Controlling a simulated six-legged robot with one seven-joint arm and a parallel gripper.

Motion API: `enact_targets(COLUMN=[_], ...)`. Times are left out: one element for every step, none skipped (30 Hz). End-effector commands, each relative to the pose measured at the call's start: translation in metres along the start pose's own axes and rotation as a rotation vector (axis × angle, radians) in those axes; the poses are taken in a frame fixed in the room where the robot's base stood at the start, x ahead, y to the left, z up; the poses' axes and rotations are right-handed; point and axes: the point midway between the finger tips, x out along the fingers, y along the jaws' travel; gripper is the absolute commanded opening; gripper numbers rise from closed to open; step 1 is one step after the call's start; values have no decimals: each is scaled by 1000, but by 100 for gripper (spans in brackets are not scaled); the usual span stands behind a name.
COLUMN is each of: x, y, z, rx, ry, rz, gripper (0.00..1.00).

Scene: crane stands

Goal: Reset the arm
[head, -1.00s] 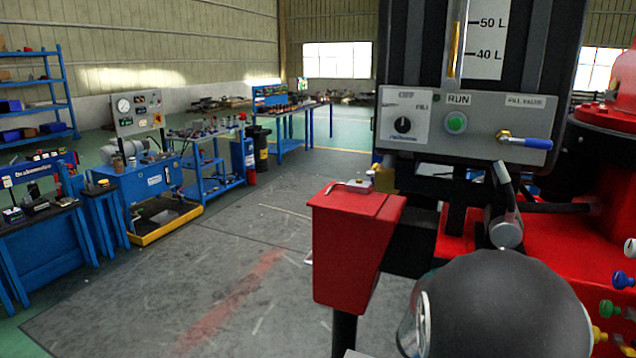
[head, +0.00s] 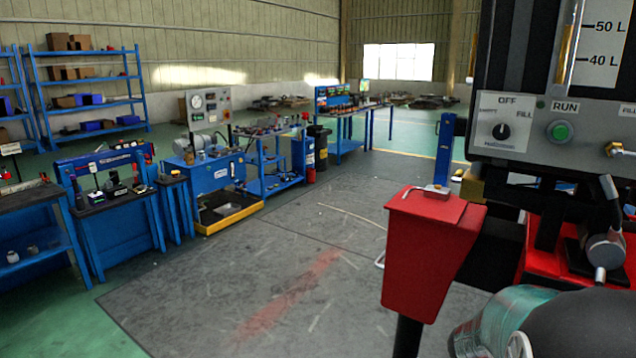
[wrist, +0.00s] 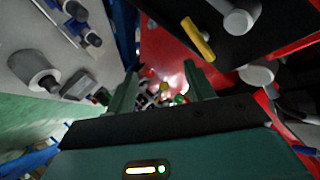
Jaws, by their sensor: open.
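My gripper (wrist: 158,92) shows in the wrist view, with its two dark green fingers apart and nothing clearly held between them. Behind the fingers is a red surface (wrist: 172,45) with several small coloured parts, too blurred to name. In the head view, part of my arm, dark and rounded, fills the lower right corner; the gripper itself does not show there.
A red box on a post (head: 430,240) stands close at the right. Beside it is a control panel (head: 545,130) with a green RUN button and an OFF/FILL knob. Blue workbenches (head: 115,215) and shelves (head: 90,85) stand at left. The grey floor between is clear.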

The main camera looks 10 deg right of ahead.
Motion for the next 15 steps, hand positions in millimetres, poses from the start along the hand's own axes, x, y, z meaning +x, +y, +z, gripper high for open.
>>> enact_targets(x=[-9, -14, -22, -29, -37, -49, -60, -71, -89, -104, -122, -147, -168, -189, -216], y=[-12, -19, -28, -35, -42, -51, -59, -66, -75, -82, -87, -93, -96, -98, -96], z=[7, 12, 18, 23, 28, 36, 41, 46, 54, 60, 66, 73, 78, 83, 87], rx=[-10, -17, -30, -40, -52, -70, -87, -105, -137, -165, -198, -248, -292, -340, -409], ry=[-55, -88, -133, -170, -206, -259, -301, -344, -407, -458, -512, -585, -640, -694, -761], rz=[-49, -77, -115, -147, -179, -225, -263, -302, -359, -406, -455, -524, -577, -629, -693], gripper=[53, 53, 53, 53, 53, 53, 53, 53, 53, 53, 53, 53, 53, 53, 53])
